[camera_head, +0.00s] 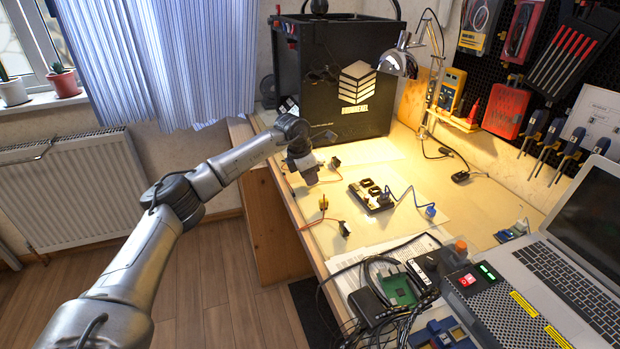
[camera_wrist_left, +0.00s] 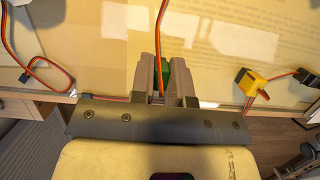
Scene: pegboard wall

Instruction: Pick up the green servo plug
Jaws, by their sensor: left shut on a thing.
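My left gripper (camera_head: 309,179) is over the left edge of the workbench, pointing down. In the left wrist view my left gripper's fingers (camera_wrist_left: 166,62) are shut on the green servo plug (camera_wrist_left: 172,72). Part of the green plug shows between the fingers, and an orange-red cable (camera_wrist_left: 161,30) runs away from it. In the head view the green plug is hidden by the gripper. I cannot tell whether the plug is clear of the bench top. My right gripper is not in view.
A yellow servo plug (camera_head: 323,203) lies on the bench near the gripper, with its cable. A black board (camera_head: 371,196) with a blue plug (camera_head: 430,211) is to the right. A black printer box (camera_head: 345,75) stands behind. Cables and a laptop fill the front right.

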